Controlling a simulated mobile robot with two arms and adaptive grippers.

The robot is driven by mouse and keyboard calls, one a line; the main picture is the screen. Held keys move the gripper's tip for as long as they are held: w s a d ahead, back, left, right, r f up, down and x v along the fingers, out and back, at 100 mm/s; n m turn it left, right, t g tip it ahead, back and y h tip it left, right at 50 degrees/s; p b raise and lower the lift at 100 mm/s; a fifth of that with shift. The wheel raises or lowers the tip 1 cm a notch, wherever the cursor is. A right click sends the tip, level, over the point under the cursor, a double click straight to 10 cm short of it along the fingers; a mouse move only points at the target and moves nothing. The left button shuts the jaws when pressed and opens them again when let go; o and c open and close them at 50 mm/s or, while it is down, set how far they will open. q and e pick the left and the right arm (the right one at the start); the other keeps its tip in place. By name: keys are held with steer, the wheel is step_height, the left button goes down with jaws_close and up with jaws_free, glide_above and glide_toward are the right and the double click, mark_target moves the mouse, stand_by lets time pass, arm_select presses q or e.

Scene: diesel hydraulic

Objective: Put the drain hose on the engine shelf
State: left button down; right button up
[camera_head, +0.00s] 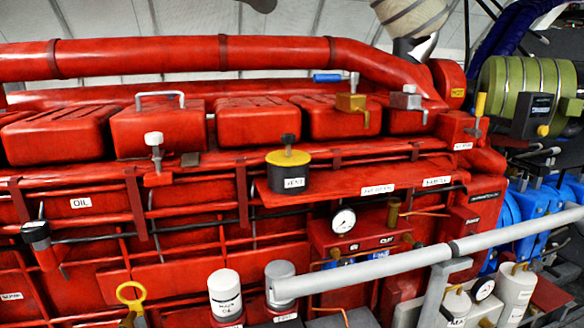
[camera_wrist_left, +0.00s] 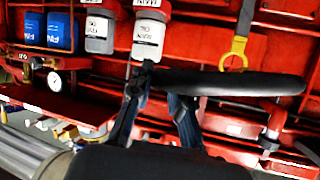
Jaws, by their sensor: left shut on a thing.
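The drain hose (camera_wrist_left: 235,82) is a black, thick, curved piece in the left wrist view. My left gripper (camera_wrist_left: 158,92) is shut on its left end, and the hose reaches out to the right from the fingers. Neither the hose nor my grippers show in the head view. The engine shelf (camera_head: 345,181) is a red ledge on the front of the red engine in the head view. A black and yellow can labelled VENT (camera_head: 288,172) stands at its left end. A red ledge (camera_wrist_left: 50,98) also shows at the left in the wrist view.
A grey rail (camera_head: 430,252) crosses the lower right in front of the engine. A gauge (camera_head: 343,220) sits under the shelf. A white filter (camera_head: 225,292) and a yellow ring handle (camera_head: 131,294) stand low in front. The shelf right of the can looks clear.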

arm_select(q)
steer(key=shift+r, duration=0.65)
arm_select(e)
steer(key=shift+s+d+r, duration=0.15)
steer(key=shift+s+r, duration=0.1)
steer(key=shift+s, duration=0.6)
